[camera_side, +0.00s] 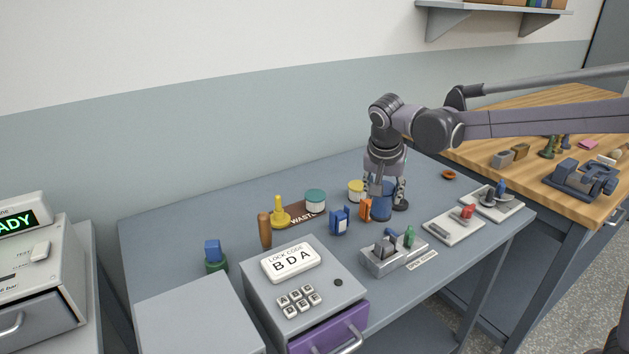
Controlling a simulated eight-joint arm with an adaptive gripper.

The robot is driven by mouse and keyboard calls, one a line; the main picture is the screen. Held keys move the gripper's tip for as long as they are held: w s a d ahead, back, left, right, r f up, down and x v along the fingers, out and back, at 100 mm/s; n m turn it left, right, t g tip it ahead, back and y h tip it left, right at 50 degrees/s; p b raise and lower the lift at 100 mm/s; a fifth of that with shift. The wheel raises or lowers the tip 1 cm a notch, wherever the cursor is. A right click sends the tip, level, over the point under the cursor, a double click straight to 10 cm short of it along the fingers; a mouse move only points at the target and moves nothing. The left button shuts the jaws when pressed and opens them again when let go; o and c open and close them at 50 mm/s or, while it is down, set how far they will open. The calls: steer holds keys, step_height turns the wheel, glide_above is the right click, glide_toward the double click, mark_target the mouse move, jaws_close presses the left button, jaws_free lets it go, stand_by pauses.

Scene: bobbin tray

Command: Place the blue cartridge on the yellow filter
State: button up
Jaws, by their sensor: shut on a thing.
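A blue cylinder (381,208), which looks like the blue cartridge, is between the fingers of my gripper (384,194). My gripper points down and is shut on it. I cannot tell whether its base touches the table. Two yellow things stand to its left: a short round tin with a yellow top (356,188), close by, and a yellow piece with a wide base and narrow stem (280,213), farther off. I cannot tell for sure which is the yellow filter.
An orange piece (366,210) and a blue box (340,221) stand just left of my gripper. A green-topped tin (315,200) is farther left. A grey fixture (388,257) is in front, and a white plate (453,226) lies right. The table's back left is clear.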

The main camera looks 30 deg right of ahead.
steer(key=shift+d+r, duration=0.25)
steer(key=shift+d, duration=0.15)
steer(key=w+d+r, duration=0.3)
steer(key=w+d, duration=0.3)
steer(key=d, duration=0.3)
steer(key=w+d+r, duration=0.2)
steer(key=w+d, duration=0.4)
steer(key=d, duration=0.3)
glide_above(358, 185)
steer(key=shift+f, duration=5.3)
steer(key=shift+f, duration=0.15)
steer(key=o, duration=1.3)
steer(key=shift+c, duration=0.2)
